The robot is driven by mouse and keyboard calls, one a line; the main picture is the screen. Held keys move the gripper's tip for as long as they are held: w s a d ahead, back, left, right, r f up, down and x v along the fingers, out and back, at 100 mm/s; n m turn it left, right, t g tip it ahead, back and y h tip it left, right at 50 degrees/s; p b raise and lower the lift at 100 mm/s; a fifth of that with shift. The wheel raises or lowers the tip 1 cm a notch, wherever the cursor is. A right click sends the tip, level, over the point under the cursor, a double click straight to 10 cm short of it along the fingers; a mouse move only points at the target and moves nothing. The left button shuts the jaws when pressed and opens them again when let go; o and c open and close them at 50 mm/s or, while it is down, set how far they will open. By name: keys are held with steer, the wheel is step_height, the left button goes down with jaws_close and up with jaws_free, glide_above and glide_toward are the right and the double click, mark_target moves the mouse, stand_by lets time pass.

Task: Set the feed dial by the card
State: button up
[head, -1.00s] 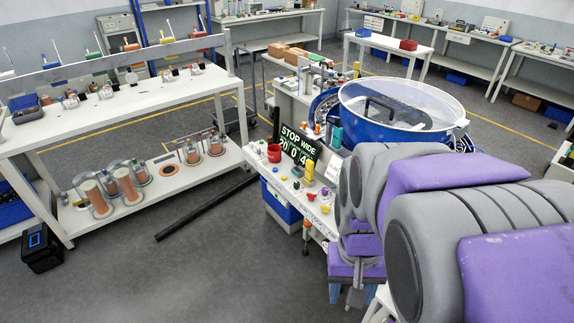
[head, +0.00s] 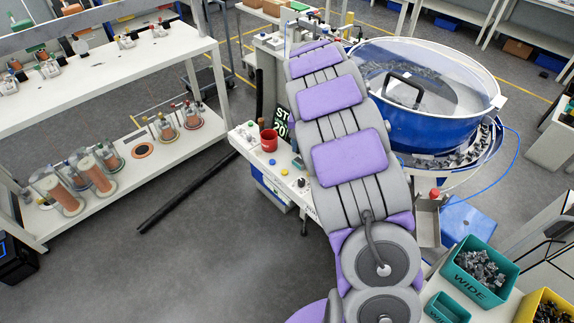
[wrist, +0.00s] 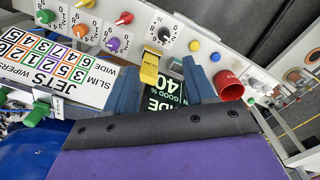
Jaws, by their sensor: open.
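The white control panel (wrist: 140,22) crosses the top of the wrist view. It carries green (wrist: 45,17), red (wrist: 125,18), orange (wrist: 80,27) and purple (wrist: 112,43) knobs and a black knob on a numbered plate (wrist: 163,33). I cannot tell which is the feed dial. The card (wrist: 62,62) lies at left, with coloured number boxes and the words JETS, WIPERS, SLIM and WIDE. My gripper (wrist: 158,88) is open and empty, with blue fingers below the panel. A dark display (wrist: 163,100) reading WIDE, 40 and GOOD % shows between them, partly hidden. In the head view my arm covers much of the panel (head: 247,140).
A green WIDE bin (head: 480,270) stands at lower right. A yellow block (wrist: 149,67) is close to my fingers.

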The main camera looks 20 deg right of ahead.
mark_target(302, 180)
steer(key=f+b, duration=0.1)
steer(key=f, duration=0.5)
steer(key=w+f+b, duration=0.1)
steer(key=f, duration=1.1)
steer(key=shift+w+d+b, duration=0.2)
steer(key=shift+b, duration=0.2)
jaws_close()
